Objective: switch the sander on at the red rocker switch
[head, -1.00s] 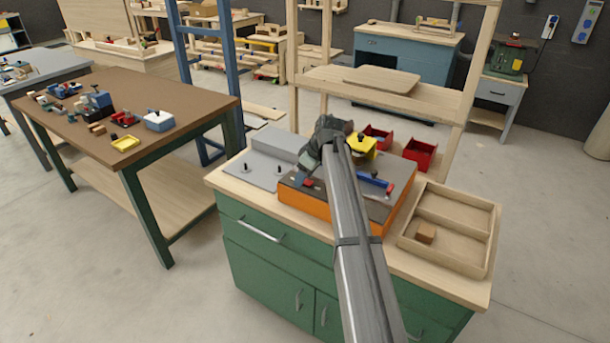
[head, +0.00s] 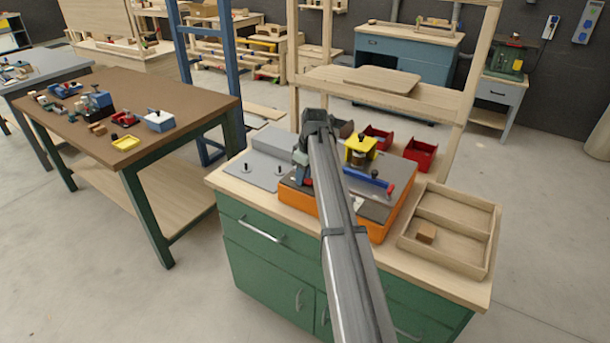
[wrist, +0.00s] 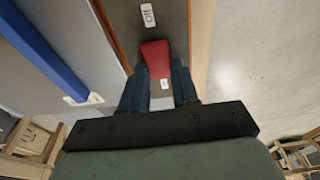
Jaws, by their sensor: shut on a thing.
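The sander (head: 375,228) is an orange box with a grey top on the green cabinet's worktop. In the wrist view the red rocker switch (wrist: 155,55) sits on its dark top face, with a white label (wrist: 148,15) that seems to read ON, upside down, beyond its far end. A smaller white label (wrist: 165,84) shows at its near end, between my fingers. My gripper (wrist: 160,75) has its two blue-grey fingers shut on the near end of the switch. In the head view my gripper (head: 300,165) is over the sander's left part, and my arm hides the switch. Which half is pressed cannot be told.
A blue bar (head: 368,180) and a yellow clamp-like part (head: 360,150) stand right of my arm on the sander. A grey plate with pegs (head: 255,172) lies to the left. A divided wooden tray (head: 450,205) with a small block is to the right. Red bins (head: 420,155) stand behind.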

